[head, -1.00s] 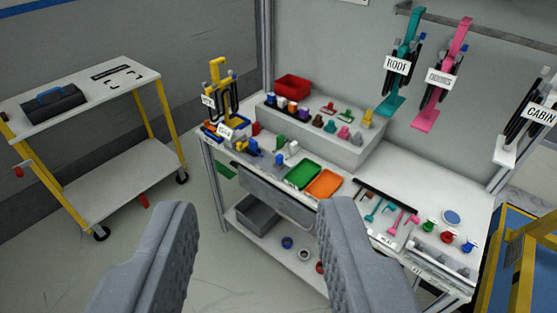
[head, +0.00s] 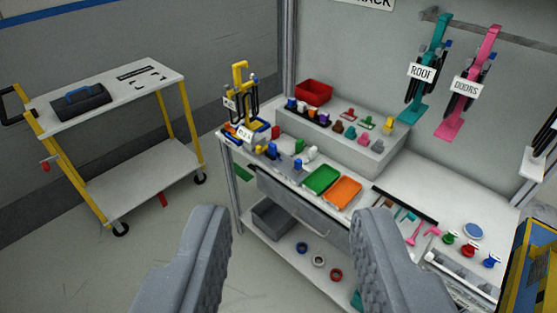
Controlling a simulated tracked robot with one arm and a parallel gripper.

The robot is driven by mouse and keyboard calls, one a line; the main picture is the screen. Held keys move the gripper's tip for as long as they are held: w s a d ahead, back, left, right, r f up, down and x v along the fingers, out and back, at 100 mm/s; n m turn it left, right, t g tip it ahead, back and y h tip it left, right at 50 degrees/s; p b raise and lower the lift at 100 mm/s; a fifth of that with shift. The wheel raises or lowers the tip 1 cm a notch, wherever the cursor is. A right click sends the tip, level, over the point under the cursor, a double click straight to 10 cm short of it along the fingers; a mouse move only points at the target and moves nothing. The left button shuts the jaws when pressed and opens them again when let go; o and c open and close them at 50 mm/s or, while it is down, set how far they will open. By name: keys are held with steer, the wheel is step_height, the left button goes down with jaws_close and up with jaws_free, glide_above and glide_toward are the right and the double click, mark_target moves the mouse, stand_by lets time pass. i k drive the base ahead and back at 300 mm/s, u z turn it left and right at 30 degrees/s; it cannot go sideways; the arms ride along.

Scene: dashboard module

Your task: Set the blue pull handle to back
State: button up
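My gripper (head: 292,214) is open and empty, with its two grey fingers wide apart at the bottom of the view. It is in front of the workbench (head: 405,180) and apart from it. Small blue pieces stand near the bench's left front corner, one of them a blue upright piece (head: 272,151) beside a yellow one. They are too small to tell whether one is the blue pull handle or which way it is set. A black case with a blue handle (head: 79,92) lies on the trolley at the left.
The trolley (head: 135,152) with yellow legs stands at the left. Green (head: 321,180) and orange (head: 344,192) trays lie on the bench. A red bin (head: 313,92) stands behind. Teal and pink tools hang at the right. Floor between trolley and bench is clear.

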mark_target(298, 169)
steer(key=u, duration=0.15)
steer(key=i, duration=1.35)
steer(key=z, duration=0.35)
